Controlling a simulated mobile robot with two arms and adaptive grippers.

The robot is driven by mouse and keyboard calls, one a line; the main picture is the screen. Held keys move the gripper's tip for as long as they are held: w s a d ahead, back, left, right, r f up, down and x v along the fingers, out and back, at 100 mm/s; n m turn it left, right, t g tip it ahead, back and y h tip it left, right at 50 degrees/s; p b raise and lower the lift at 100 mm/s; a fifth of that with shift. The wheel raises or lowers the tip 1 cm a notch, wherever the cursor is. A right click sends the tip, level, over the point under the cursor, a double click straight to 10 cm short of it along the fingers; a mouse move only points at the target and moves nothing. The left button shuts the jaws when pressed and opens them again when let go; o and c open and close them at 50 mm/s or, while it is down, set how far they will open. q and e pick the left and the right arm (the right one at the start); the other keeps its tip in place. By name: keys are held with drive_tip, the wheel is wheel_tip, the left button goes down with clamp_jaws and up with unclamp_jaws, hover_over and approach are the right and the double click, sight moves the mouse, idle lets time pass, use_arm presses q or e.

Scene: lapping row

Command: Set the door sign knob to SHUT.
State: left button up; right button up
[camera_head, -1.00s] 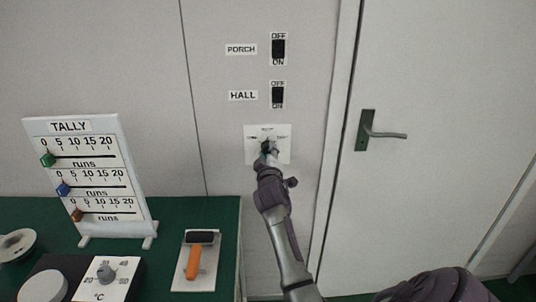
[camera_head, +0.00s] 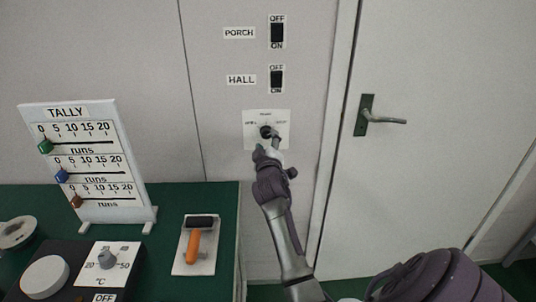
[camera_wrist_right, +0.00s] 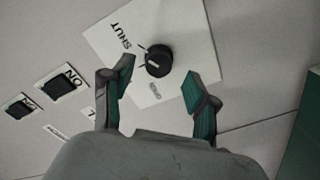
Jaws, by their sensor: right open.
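The door sign knob (camera_head: 266,131) is a round black knob on a white plate (camera_head: 283,117) on the wall, below two switches. In the right wrist view the knob (camera_wrist_right: 158,62) shows whole, with a pale mark on its left part. The word SHUT (camera_wrist_right: 121,36) is printed to its upper left there; a second label (camera_wrist_right: 155,90) below it is too small to read. My right gripper (camera_head: 268,147) is just below the knob in the head view. In the wrist view its fingers (camera_wrist_right: 158,88) are apart and empty, clear of the knob. My left gripper is not in view.
PORCH (camera_head: 277,33) and HALL (camera_head: 277,79) switches are above the plate. A door with a dark handle (camera_head: 364,115) is to the right. A green table (camera_head: 170,205) at lower left holds a tally board (camera_head: 127,170), an orange-handled tool (camera_head: 192,247) and a dial panel (camera_head: 122,260).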

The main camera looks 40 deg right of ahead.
drive_tip(key=v, duration=0.9)
drive_tip(key=shift+s+a, duration=0.2)
drive_tip(key=shift+s, duration=0.05)
